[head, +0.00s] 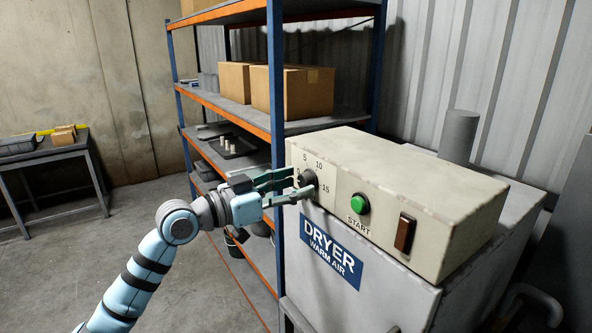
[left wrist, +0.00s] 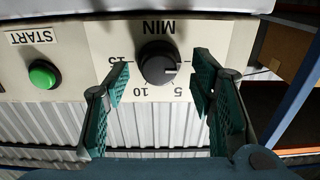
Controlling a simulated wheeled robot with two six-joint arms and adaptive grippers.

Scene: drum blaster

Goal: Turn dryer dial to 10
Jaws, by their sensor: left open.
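The black dryer dial (head: 308,178) sits on the cream control box, with 5, 10 and 15 printed around it in the head view. In the left wrist view, which is upside down, the dial (left wrist: 158,64) has a pale pointer mark toward the picture's right, on the 0 side below 5. The label 10 is at its lower left. My left gripper (head: 303,183) is open at the panel, one finger on each side of the dial. Gaps show between dial and fingers in the left wrist view. My right gripper is not in view.
The green START button (head: 360,203) and a brown rocker switch (head: 405,233) are right of the dial. The dryer (head: 375,293) stands below the control box. A shelf rack with cardboard boxes (head: 303,92) stands close behind my left gripper.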

